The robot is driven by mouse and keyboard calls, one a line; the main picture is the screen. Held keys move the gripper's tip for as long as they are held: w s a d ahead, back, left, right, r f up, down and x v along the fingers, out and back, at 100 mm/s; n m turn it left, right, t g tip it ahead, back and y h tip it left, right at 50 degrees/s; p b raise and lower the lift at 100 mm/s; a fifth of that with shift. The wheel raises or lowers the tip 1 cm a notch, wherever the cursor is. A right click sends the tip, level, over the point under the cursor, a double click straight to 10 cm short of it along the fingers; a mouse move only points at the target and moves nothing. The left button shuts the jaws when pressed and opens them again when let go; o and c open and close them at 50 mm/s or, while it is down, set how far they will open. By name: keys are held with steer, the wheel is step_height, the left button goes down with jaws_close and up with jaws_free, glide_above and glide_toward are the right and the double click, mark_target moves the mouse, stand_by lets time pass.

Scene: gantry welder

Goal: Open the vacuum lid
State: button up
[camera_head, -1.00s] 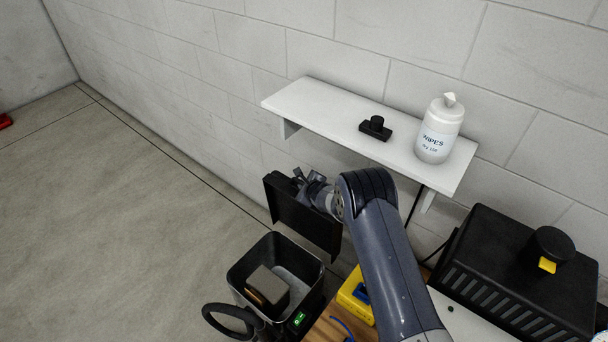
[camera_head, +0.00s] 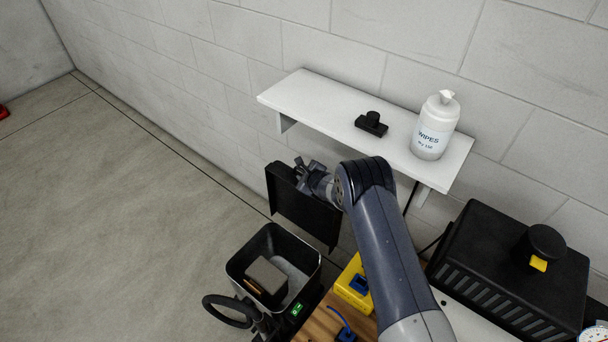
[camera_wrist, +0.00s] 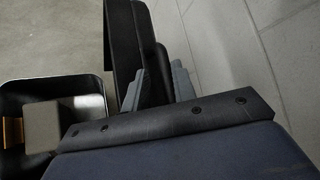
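The vacuum's open black bin (camera_head: 238,268) stands at the lower middle of the head view, with its lid (camera_head: 290,207) raised upright behind it. In the wrist view, the lid (camera_wrist: 118,45) is seen nearly edge-on. My gripper (camera_head: 303,174) is at the upper edge of the lid, on the side toward the wall. In the wrist view, the fingers of my gripper (camera_wrist: 158,85) stand apart with a black part of the lid between them. Whether they grip it tightly is unclear. The lid's hinge is not clearly visible.
A grey-brown block (camera_head: 267,276) lies inside the bin. A black hose (camera_head: 228,311) curves at its front left. A white shelf (camera_head: 300,98) on the wall holds a wipes bottle (camera_head: 435,127) and a small black object (camera_head: 371,124). A yellow item (camera_head: 352,285) and black machine (camera_head: 508,275) are right.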

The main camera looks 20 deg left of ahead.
steer(key=shift+o, duration=0.8)
steer(key=shift+f, duration=0.1)
steer(key=shift+s+d, duration=0.1)
steer(key=b+v, duration=0.2)
steer(key=v, duration=0.8)
steer(key=shift+r+b, duration=0.3)
steer(key=shift+b, duration=0.05)
steer(key=shift+s+d, duration=0.1)
steer(key=shift+s, duration=0.15)
